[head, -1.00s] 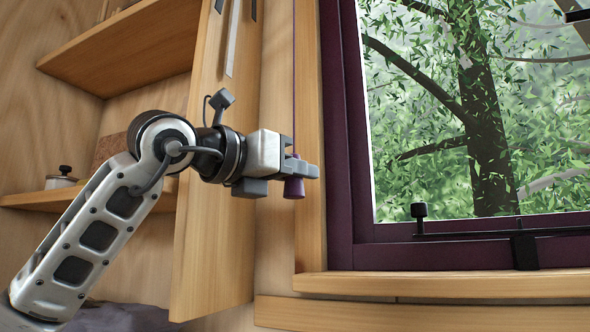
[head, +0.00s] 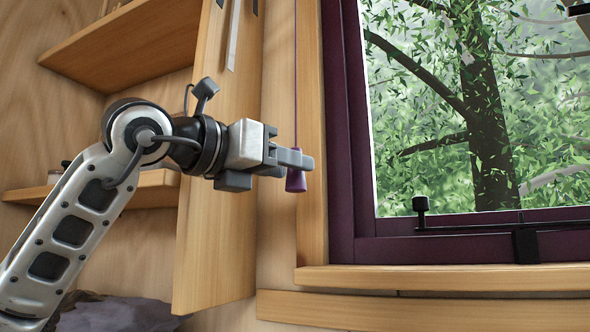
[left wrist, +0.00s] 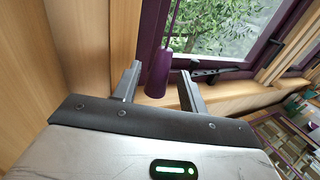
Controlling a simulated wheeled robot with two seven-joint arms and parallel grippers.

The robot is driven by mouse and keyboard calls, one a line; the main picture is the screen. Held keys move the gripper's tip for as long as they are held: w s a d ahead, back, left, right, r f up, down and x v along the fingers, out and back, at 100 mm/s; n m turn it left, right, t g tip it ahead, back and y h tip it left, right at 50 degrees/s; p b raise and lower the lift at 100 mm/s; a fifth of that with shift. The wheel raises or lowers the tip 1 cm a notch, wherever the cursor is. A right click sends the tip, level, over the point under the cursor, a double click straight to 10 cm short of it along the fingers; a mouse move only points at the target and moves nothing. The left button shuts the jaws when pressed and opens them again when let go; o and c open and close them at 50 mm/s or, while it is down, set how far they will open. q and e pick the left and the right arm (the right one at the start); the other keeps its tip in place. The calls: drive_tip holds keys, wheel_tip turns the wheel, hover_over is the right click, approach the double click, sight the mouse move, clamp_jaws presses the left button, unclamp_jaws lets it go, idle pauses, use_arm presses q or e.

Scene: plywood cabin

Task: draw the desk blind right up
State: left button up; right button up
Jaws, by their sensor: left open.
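A purple pull knob (head: 296,181) hangs on a thin purple cord (head: 296,90) beside the left side of the window frame. My left gripper (head: 300,160) is at the knob's height in the head view, its fingers partly covering the knob's top. In the left wrist view the knob (left wrist: 157,74) hangs between the two spread fingers of my left gripper (left wrist: 160,82), nearer the left finger. The fingers are open; I cannot tell whether one touches the knob. The blind itself is not in view. My right gripper is not in view.
The purple-framed window (head: 352,130) has a black stay (head: 480,228) along its bottom and a wooden sill (head: 450,278) below. An upright wooden panel (head: 218,200) and shelves (head: 125,50) stand close to my left arm.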

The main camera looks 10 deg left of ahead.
use_arm(q)
drive_tip(key=v, duration=1.3)
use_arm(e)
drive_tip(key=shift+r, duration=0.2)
use_arm(q)
drive_tip(key=shift+s, duration=0.15)
